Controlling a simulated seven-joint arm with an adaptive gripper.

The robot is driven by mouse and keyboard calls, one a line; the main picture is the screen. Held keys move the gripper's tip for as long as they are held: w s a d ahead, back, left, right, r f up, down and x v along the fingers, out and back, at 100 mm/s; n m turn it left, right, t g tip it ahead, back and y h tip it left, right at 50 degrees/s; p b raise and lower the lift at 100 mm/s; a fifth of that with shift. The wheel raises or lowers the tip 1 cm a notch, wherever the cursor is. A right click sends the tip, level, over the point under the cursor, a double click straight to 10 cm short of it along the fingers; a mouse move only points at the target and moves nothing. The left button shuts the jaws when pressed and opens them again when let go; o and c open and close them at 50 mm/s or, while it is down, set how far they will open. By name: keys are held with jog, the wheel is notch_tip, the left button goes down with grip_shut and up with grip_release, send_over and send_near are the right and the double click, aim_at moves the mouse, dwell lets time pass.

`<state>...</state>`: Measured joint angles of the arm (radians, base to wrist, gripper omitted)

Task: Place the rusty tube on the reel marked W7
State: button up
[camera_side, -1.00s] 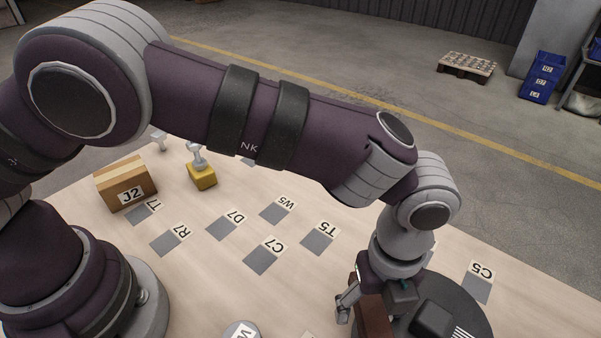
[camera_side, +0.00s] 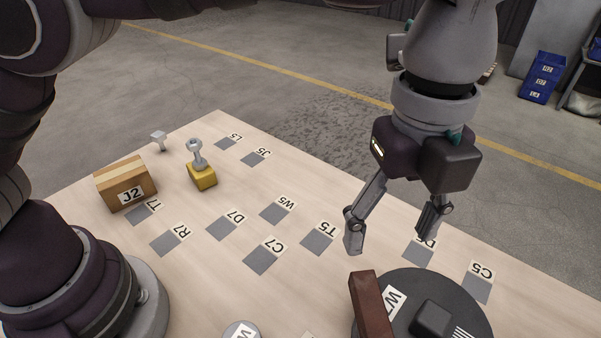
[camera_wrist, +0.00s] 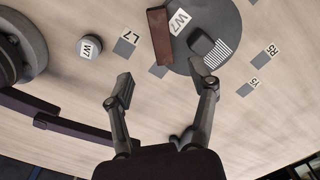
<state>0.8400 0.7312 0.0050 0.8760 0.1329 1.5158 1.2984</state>
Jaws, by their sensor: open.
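The rusty tube (camera_side: 372,306) is a brown, square-sided bar. It lies over the left part of the dark round reel (camera_side: 460,292), beside the white W7 label (camera_side: 392,302). The wrist view shows the tube (camera_wrist: 160,38) across the reel's edge (camera_wrist: 228,58), with part of it overhanging; the W7 label (camera_wrist: 180,21) is next to it. A black block (camera_side: 431,318) with a striped patch beside it is on the reel. My gripper (camera_side: 393,237) is open and empty above and behind the tube, clear of it. Both fingers show in the wrist view (camera_wrist: 163,83).
A cardboard box marked J2 (camera_side: 126,184) and a yellow block with a metal piece on top (camera_side: 202,174) stand at the left. A small round labelled item (camera_wrist: 89,47) sits left of the tube. Grey squares with labels, such as T5 (camera_side: 317,240), mark the table.

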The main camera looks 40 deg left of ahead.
jog(key=w+a+r+n+t, duration=0.1)
jog(key=w+a+r+n, duration=0.1)
jog(key=a+r+n, duration=0.4)
jog(key=s+a+f+n+t, duration=0.2)
jog(key=s+a+n, duration=0.1)
jog(key=a+n, duration=0.6)
jog(key=s+a+f+n+t, duration=0.1)
jog(key=s+a+n, duration=0.3)
jog(key=a+n, duration=0.6)
jog(key=shift+s+a+f+n+t, duration=0.3)
jog(key=shift+f+n+t, duration=0.15)
jog(key=shift+t, duration=0.35)
